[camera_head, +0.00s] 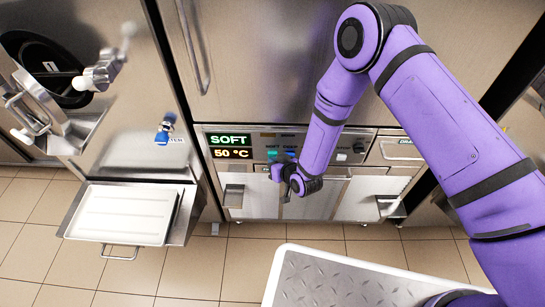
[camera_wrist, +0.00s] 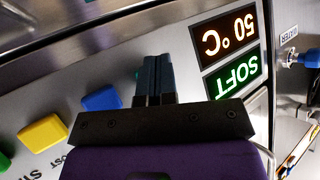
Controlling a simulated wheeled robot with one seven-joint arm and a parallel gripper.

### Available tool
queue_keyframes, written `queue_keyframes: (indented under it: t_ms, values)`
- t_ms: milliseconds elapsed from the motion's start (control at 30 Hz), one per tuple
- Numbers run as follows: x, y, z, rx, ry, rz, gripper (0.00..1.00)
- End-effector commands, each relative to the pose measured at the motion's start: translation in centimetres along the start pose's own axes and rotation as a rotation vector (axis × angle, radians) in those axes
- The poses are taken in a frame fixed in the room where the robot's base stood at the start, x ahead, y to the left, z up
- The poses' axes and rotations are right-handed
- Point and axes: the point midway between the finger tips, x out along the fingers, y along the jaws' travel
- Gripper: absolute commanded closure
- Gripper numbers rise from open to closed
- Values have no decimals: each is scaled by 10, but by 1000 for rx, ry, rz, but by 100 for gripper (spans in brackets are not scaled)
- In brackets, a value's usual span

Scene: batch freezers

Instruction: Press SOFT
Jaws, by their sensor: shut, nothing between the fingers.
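The freezer's control panel (camera_head: 340,146) carries a row of coloured buttons. A lit display (camera_head: 230,146) at its left reads SOFT in green and 50 °C in orange; it appears upside down in the wrist view (camera_wrist: 230,60). A green button (camera_head: 272,155) sits nearest the display, with a blue button (camera_head: 291,154) to its right. In the wrist view are the blue button (camera_wrist: 101,98), a yellow button (camera_wrist: 42,134) and a green edge beside my fingers. My gripper (camera_head: 282,172) is shut and empty, in front of the panel near the green button. Contact cannot be told.
A blue tap (camera_head: 163,135) marked WATER is left of the display. A tray (camera_head: 123,215) juts out at lower left. A cylinder opening with a handle (camera_head: 110,68) is at upper left. A metal-topped cart (camera_head: 340,285) is in front. Tiled floor lies between.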

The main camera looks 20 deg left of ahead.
Motion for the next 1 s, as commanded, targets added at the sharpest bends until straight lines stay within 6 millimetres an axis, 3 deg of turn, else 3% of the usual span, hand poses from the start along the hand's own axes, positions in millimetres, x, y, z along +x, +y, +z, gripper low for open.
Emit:
queue_keyframes:
  t_ms: [1000]
  values:
    - [-13,-9,9,0,0,1,100]
